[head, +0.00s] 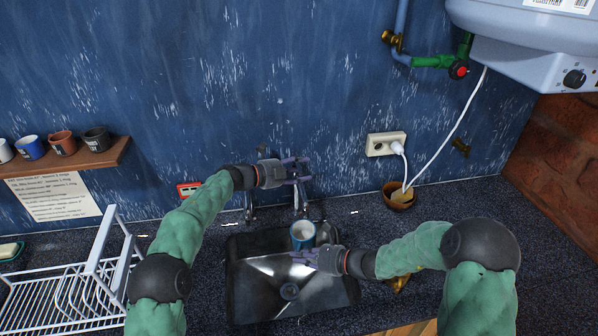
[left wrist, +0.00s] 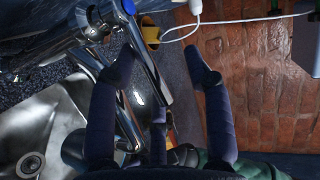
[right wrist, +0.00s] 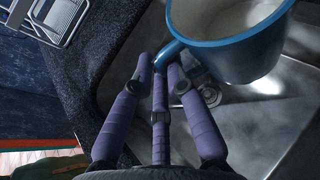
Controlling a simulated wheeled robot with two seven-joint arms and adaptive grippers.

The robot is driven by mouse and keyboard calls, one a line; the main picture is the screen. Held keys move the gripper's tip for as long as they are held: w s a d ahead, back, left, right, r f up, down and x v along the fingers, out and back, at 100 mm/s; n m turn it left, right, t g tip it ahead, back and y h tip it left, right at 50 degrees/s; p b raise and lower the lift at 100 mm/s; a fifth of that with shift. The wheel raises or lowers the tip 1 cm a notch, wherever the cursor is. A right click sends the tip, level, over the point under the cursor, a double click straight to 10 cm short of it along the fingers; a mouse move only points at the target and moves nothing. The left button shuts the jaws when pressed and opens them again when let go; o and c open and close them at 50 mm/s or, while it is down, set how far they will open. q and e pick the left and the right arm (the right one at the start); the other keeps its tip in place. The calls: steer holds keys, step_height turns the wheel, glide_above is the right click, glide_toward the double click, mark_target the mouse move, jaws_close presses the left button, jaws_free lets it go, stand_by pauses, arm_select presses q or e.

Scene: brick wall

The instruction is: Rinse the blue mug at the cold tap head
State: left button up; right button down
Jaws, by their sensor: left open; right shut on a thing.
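A blue mug (head: 301,241) with a pale inside is held upright over the back of the steel sink (head: 243,290). My right gripper (head: 308,257) is shut on its handle; in the right wrist view the fingers (right wrist: 160,68) close around the handle and the mug (right wrist: 228,48) hangs past them. My left gripper (head: 303,168) is open and empty, above the chrome tap (head: 301,199) behind the sink. A tap with a blue mark (left wrist: 128,7) shows beside its fingers (left wrist: 164,66) in the left wrist view. I see no clear water stream.
A second tap (head: 249,208) stands to the left. A white dish rack (head: 60,292) is at the lower left. A shelf (head: 115,157) on the wall holds several mugs, one of them blue. A brown bowl (head: 399,200) sits right of the taps, below a socket (head: 385,144).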

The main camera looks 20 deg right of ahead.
arm_select(q)
steer(key=r, duration=0.8)
steer(key=shift+w+r, duration=0.3)
steer(key=shift+r, duration=0.05)
steer(key=shift+o, duration=1.4)
steer(key=shift+r, duration=0.85)
step_height(320, 180, down, 8)
steer(key=s+d, duration=0.1)
steer(key=shift+s+d+r+g+y, duration=0.2)
steer(key=shift+s+g+y, duration=0.1)
steer(key=shift+g, duration=0.1)
steer(key=shift+a, duration=0.25)
steer(key=shift+c, duration=1.4)
steer(key=shift+a, duration=1.6)
glide_toward(299, 168)
steer(key=shift+s+a+r, duration=0.4)
steer(key=shift+s+a, duration=0.3)
steer(key=shift+s, duration=0.1)
steer(key=shift+s+a+r, duration=0.4)
steer(key=shift+s+a, duration=0.3)
steer(key=shift+s, duration=0.15)
